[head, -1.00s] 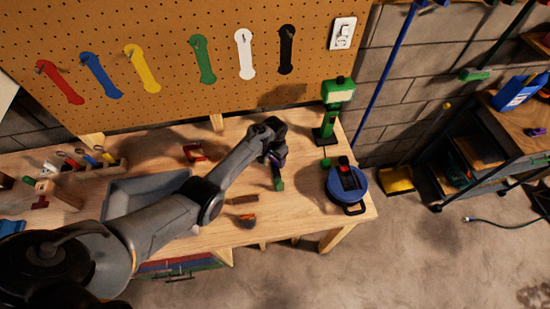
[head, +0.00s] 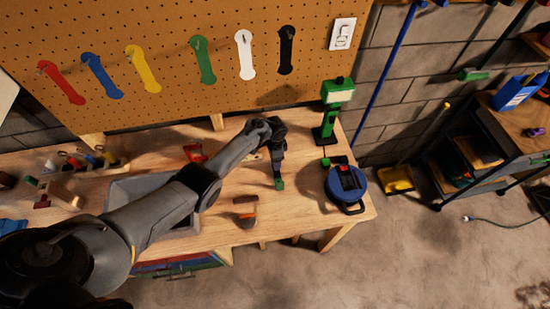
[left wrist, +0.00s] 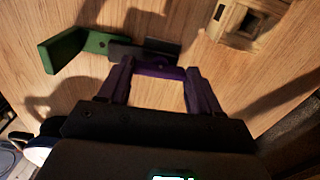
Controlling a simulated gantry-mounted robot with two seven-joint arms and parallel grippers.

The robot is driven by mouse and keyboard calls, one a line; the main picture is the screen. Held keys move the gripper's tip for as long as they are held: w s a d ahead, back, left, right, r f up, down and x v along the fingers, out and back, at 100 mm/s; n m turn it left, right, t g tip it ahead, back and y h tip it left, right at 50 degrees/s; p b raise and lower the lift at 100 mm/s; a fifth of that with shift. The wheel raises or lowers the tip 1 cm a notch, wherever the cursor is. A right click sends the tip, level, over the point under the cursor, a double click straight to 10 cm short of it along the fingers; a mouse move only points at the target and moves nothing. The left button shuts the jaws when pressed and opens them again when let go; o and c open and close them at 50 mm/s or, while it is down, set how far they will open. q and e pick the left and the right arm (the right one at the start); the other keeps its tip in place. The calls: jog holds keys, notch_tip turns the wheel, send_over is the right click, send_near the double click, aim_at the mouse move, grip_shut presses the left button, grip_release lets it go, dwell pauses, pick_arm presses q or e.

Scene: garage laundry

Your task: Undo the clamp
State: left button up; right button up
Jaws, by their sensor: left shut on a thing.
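In the left wrist view a clamp lies on or just above the wooden bench. It has a green L-shaped part (left wrist: 78,46), a dark flat bar (left wrist: 145,51) and a purple piece (left wrist: 160,71). My left gripper (left wrist: 159,77) is shut on the purple piece, which lies between its two fingertips. In the head view my left gripper (head: 277,160) points down over the bench, with the green part (head: 279,184) just below it. The gripper and arm hide most of the clamp there. My right gripper is in neither view.
A wooden block (left wrist: 243,22) lies close by. The bench also holds a grey tray (head: 120,193), a red item (head: 194,152), a green lamp (head: 327,118) and a blue round object (head: 347,186). Bare bench lies between the gripper and the blue object.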

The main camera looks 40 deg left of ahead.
pick_arm(q)
jog(key=shift+w+r, duration=0.1)
jog(key=shift+r, duration=0.05)
dwell(0.3)
jog(key=o, duration=1)
jog(key=shift+o, duration=0.3)
notch_tip(320, 180, up, 11)
jog(key=p, duration=0.3)
jog(key=shift+f, duration=0.2)
